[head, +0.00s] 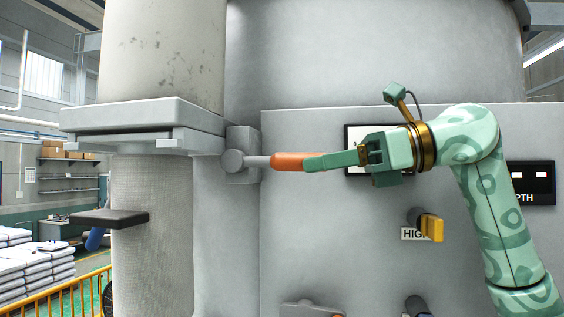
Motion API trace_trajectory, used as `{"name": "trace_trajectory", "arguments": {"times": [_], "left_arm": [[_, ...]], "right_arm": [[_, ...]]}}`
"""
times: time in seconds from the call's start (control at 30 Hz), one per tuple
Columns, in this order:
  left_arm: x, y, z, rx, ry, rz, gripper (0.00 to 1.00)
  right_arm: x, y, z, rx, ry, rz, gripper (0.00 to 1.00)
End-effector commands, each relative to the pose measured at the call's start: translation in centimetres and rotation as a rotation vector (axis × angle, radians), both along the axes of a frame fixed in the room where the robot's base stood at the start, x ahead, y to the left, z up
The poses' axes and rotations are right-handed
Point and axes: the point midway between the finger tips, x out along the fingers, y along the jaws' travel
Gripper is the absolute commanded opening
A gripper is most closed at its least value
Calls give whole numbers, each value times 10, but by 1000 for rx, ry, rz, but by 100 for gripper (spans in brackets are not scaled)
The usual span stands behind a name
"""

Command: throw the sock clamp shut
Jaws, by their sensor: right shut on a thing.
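The sock clamp (150,116) is a grey band around the pale vertical tube at the left, with a dark slot showing along its lower front edge. Its lever has a round grey pivot (232,161) on a block and a short rod ending in an orange handle (287,162). The lever points right, roughly level. My right gripper (316,162) comes in from the right and is shut on the orange handle, its fingers covering the handle's right end. My left gripper is not in view.
A yellow knob (431,228) by a partly covered "HIGH" label sits on the grey panel (330,240) below my right gripper. A dark display (532,183) is at the right. A small dark shelf (109,217) juts out below the clamp. A yellow railing (60,295) stands lower left.

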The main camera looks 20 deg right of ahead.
Motion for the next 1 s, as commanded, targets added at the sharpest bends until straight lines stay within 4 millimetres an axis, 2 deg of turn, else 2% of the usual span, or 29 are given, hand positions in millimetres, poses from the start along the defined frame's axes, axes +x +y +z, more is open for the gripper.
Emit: {"name": "trace_trajectory", "arguments": {"times": [0.47, 1.0], "left_arm": [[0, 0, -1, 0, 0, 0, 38], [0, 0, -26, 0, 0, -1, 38]], "right_arm": [[0, -1, 0, 2, -4, -3, 0], [3, 5, -37, -2, 2, 0, 0]]}}
